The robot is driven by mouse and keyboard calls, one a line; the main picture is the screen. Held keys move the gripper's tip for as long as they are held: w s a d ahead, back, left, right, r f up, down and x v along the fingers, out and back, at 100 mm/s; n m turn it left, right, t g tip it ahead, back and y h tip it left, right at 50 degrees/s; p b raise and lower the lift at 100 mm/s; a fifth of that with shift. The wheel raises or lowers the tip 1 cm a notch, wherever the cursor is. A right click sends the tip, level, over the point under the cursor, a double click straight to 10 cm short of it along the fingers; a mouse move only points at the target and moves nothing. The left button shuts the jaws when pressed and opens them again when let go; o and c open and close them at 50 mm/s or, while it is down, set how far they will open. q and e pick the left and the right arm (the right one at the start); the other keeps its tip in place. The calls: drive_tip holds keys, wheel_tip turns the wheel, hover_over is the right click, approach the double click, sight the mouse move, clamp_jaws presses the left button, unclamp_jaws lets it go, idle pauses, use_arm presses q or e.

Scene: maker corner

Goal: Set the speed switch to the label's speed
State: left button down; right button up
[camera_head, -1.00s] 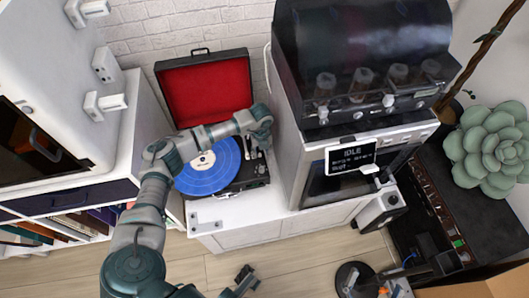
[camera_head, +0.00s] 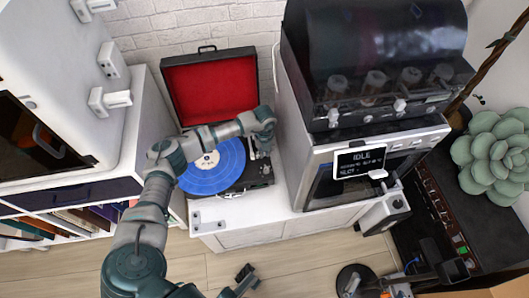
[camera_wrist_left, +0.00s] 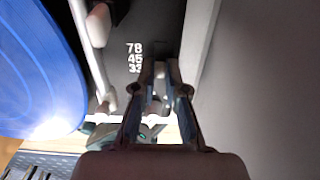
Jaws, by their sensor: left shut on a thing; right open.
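The record player (camera_head: 262,173) stands open on a white cabinet, its red-lined lid up. A blue record (camera_head: 215,177) lies on it; the writing on its pale centre label (camera_head: 207,160) is too small to read. In the left wrist view, the printed speeds 78, 45 and 33 (camera_wrist_left: 135,58) stand in a column on the dark deck. My left gripper (camera_wrist_left: 160,78) is just right of these numbers, shut on the small speed switch, which its fingers mostly hide. I cannot tell which speed it is at. My right gripper (camera_head: 243,280) is open and empty, low over the floor.
The tonearm (camera_wrist_left: 98,65) runs close to the left of the numbers, beside the blue record (camera_wrist_left: 35,70). A machine with an IDLE display (camera_head: 360,161) stands right of the player. A white shelf cabinet (camera_head: 120,130) is on the left.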

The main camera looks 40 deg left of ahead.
use_arm(q)
drive_tip(key=shift+w+a, duration=0.25)
drive_tip(key=shift+a, duration=0.1)
drive_tip(key=shift+d, duration=0.1)
drive_tip(key=c, duration=1.4)
unclamp_jaws()
drive_tip(key=shift+o, duration=1)
drive_tip(key=shift+d, duration=0.1)
wheel_tip(320, 180, up, 12)
drive_tip(key=shift+f, duration=0.15)
